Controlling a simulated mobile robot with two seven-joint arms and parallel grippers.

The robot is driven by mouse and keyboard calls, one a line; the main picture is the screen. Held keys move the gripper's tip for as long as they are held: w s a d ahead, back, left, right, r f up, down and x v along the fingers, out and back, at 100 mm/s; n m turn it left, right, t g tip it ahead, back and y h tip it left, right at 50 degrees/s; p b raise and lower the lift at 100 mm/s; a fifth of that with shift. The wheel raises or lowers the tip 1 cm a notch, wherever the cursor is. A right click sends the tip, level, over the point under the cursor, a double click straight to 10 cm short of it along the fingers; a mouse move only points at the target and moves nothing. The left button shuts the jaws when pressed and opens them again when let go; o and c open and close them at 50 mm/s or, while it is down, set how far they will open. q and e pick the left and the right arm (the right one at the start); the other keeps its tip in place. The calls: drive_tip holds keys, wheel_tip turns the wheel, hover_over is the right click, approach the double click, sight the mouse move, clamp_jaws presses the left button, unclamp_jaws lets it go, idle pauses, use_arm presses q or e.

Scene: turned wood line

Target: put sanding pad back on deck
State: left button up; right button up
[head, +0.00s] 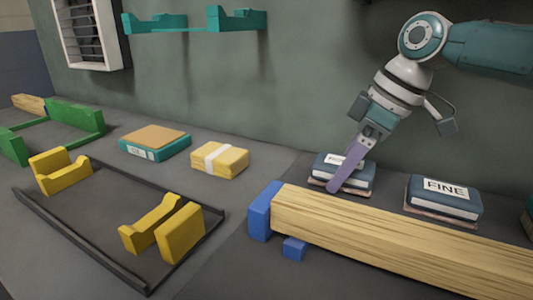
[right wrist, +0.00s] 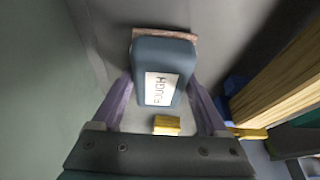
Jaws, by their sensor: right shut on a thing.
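My right gripper (head: 346,172) has purple fingers and is shut on a dark blue sanding pad (head: 362,181) with a white label and a brownish sole. My left gripper is not in view.
A long wooden beam (head: 390,232) with a blue end stop (head: 262,212) lies in front. A yellow strapped stack (head: 220,160) and a teal block with tan top (head: 155,142) stand left. A black-edged tray (head: 85,248) holds yellow cradles. The wall (head: 290,100) is close behind.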

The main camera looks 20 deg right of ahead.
sight(360, 165)
drive_tip(key=shift+d+f, duration=0.15)
drive_tip(key=shift+f, duration=0.3)
drive_tip(key=o, duration=1)
drive_tip(key=shift+o, duration=1)
drive_tip(key=shift+f, duration=0.1)
drive_tip(key=shift+r+b, duration=0.35)
drive_tip(key=shift+b, duration=0.1)
drive_tip(key=p+v, duration=0.1)
drive_tip(key=v, duration=0.5)
drive_tip(key=shift+p, duration=0.35)
drive_tip(key=s+d, duration=0.4)
drive_tip(key=s, duration=0.1)
drive_tip(key=s+d, duration=0.2)
drive_tip(key=shift+s+d+f+b, duration=0.3)
drive_tip(key=shift+d+f+b, duration=0.05)
drive_tip(key=shift+f+b, duration=0.05)
drive_tip(key=shift+s+d+r, duration=0.1)
drive_tip(key=shift+s+d, duration=0.35)
drive_tip(key=shift+s, duration=0.1)
